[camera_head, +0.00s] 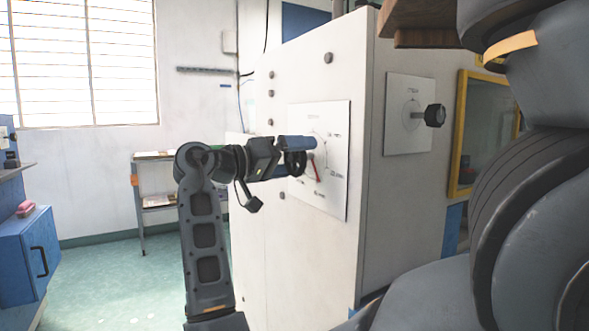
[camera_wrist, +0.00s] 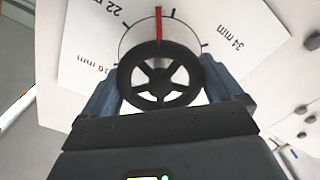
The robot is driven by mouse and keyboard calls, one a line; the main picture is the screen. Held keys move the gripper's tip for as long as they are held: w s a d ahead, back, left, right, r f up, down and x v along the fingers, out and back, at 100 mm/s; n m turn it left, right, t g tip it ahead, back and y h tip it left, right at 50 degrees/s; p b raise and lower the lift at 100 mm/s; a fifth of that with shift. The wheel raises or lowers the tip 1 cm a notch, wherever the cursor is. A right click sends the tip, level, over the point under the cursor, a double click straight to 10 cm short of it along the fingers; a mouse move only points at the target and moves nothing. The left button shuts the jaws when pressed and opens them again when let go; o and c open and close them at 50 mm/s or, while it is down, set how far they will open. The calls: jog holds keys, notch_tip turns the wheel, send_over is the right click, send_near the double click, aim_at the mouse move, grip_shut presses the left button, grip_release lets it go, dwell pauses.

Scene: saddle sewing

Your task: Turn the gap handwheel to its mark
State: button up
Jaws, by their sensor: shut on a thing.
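The gap handwheel (camera_wrist: 158,67) is a black spoked wheel on a white dial plate (camera_wrist: 85,50). A red line (camera_wrist: 158,24) extends from the wheel's rim across the dial, between the labels 22 mm and 34 mm. The dial also shows a label that appears to read 16 mm. My gripper (camera_wrist: 162,82) has a blue-grey finger on each side of the wheel and is shut on its rim. In the head view my gripper (camera_head: 296,156) covers most of the wheel, and the red line (camera_head: 315,168) slants downward right of it.
The plate is on the front of a white cabinet (camera_head: 262,240). Around the corner, a second plate carries a black knob (camera_head: 434,115). A yellow-framed window (camera_head: 462,135) is further right. A shelf (camera_head: 158,201) and a blue cabinet (camera_head: 22,250) stand to the left, with open floor between.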

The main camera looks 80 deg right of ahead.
jog(key=m+b, duration=0.4)
jog(key=shift+f+m, duration=0.3)
jog(key=shift+f, duration=0.1)
jog(key=m+b, duration=0.3)
jog(key=shift+m, duration=0.4)
jog(key=m+b, duration=0.3)
jog(key=m, duration=0.1)
jog(key=shift+b, duration=0.4)
jog(key=shift+r+m+b, duration=0.15)
jog(key=shift+m+b, duration=0.85)
jog(key=shift+m, duration=0.4)
jog(key=o, duration=0.7)
jog(key=shift+r, duration=0.1)
jog(key=p+v, duration=0.1)
jog(key=v, duration=0.6)
jog(key=shift+w+a, duration=0.25)
jog(key=shift+w, duration=0.1)
